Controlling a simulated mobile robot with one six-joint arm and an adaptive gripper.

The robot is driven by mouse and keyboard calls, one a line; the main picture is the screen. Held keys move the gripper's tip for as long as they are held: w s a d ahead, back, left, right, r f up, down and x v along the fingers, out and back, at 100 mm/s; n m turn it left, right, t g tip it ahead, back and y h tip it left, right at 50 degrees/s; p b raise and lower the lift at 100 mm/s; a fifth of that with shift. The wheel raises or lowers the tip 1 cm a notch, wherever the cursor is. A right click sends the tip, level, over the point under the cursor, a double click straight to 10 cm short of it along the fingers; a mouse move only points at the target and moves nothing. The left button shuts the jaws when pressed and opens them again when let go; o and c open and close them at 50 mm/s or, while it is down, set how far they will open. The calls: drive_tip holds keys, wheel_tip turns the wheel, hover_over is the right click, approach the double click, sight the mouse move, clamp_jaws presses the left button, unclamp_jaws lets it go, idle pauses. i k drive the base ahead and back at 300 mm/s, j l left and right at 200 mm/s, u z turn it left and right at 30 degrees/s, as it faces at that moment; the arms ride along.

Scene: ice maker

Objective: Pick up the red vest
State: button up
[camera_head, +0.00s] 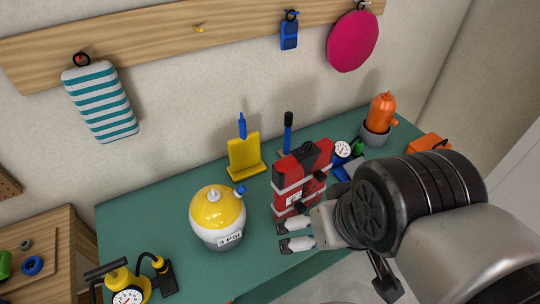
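The red vest (318,160) stands upright on the green tabletop (263,262), right of the middle. It is red with black patches, pale bands and a small white label. My gripper (284,236) reaches in from the right, in front of the vest's lower part. Its two pale fingertips are apart, with green tabletop showing between them. Nothing shows between the fingers. Part of the vest's lower right side is hidden behind my gripper; whether they touch is unclear.
A yellow and white round tank (217,218) stands left of the vest. A yellow stand (244,157) is behind. A dial gauge (342,150) and an orange bottle (381,112) are to the right. A striped item (100,101) and a pink disc (352,41) hang above.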

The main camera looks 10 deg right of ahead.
sight(292, 181)
drive_tip(key=l+u, duration=0.1)
drive_tip(key=u, duration=0.3)
drive_tip(key=i+l+u, duration=0.15)
drive_tip(key=l+u, duration=0.3)
drive_tip(key=l, duration=0.8)
drive_tip(key=l+u, duration=0.4)
drive_tip(key=l, duration=0.8)
